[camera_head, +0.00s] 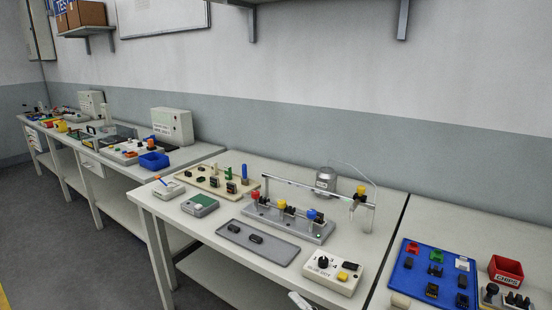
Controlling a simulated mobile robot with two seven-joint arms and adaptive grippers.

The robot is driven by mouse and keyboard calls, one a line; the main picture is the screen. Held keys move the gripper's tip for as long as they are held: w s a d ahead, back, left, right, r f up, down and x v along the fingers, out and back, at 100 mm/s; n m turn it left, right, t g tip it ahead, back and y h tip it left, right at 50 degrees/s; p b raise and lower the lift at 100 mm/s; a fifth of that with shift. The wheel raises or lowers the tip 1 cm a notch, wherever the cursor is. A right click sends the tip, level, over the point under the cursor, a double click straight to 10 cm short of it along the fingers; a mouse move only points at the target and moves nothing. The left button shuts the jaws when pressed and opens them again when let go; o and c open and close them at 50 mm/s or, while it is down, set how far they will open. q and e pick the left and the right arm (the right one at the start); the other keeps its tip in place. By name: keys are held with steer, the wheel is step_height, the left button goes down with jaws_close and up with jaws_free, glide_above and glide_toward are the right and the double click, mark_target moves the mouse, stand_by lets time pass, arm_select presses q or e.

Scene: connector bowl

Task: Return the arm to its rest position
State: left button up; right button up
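Neither of my grippers shows in the head view. A small white piece cuts in at the bottom edge, a little right of the middle. It may be part of one of my arms, but too little shows to tell. The near workbench (232,272) stands in front of me. On it a grey tray (283,256) holds two small black parts (255,239). Behind the tray stands a grey fixture rail (270,222) with red, yellow and blue knobs.
A white control box (333,273) with a black knob and yellow button sits near the bench's front. At right are a blue board (409,283) with connectors and a red CHIPS bin (506,270). A peg board (212,183) lies behind left. Grey floor (50,240) is clear at left.

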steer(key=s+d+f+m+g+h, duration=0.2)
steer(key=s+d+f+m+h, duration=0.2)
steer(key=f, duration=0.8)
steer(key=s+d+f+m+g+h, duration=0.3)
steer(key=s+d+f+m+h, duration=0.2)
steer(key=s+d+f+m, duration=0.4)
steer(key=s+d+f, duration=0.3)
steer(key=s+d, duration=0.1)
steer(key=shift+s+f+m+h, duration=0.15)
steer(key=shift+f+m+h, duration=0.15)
